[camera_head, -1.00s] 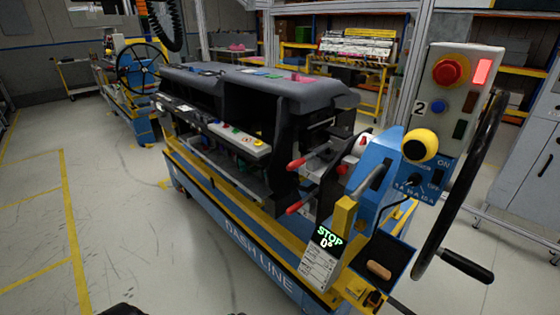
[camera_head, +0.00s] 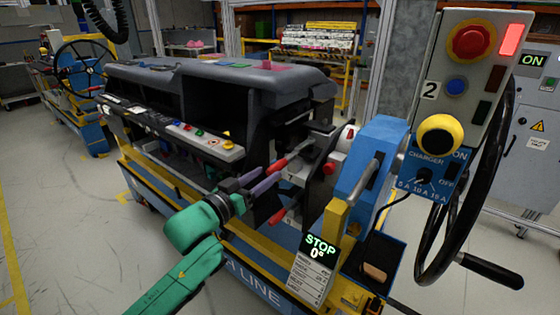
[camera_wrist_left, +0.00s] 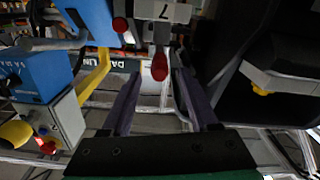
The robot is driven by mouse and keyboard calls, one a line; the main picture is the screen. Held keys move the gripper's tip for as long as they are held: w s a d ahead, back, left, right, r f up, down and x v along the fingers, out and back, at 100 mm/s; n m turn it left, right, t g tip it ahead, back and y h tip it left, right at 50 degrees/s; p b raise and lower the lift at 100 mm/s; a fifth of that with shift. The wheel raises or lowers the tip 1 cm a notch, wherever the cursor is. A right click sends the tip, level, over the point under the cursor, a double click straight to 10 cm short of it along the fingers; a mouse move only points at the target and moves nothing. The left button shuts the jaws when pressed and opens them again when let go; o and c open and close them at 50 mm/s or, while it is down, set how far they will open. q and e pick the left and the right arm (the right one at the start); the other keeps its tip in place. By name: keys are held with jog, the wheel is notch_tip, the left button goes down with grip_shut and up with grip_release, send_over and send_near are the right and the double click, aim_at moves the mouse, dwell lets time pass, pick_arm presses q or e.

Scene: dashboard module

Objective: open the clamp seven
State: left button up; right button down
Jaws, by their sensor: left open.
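Clamp seven shows in the left wrist view by its white label (camera_wrist_left: 165,11) with a 7, and its red handle (camera_wrist_left: 159,66) hangs between my two fingers. In the head view, two red-tipped handles, an upper one (camera_head: 278,165) and a lower one (camera_head: 277,216), stick out to the left at the right end of the dashboard module (camera_head: 220,82). My left gripper (camera_head: 265,177), with purple fingers, is open and its tips are close to the upper handle. I cannot tell whether a finger touches it. My right gripper is out of view.
A blue bracket (camera_head: 372,160) and a black handwheel (camera_head: 432,255) stand right of the clamps. The control box (camera_head: 460,85) has a red button and a lit red lamp. A STOP display (camera_head: 319,246) is below. Open floor lies left of the cart.

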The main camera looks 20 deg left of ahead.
aim_at(282, 163)
pick_arm(q)
jog(key=x, duration=0.7)
jog(key=shift+w+d+p, duration=0.1)
jog(key=shift+w+p, duration=0.2)
jog(key=shift+p, duration=0.1)
grip_shut()
dwell(0.8)
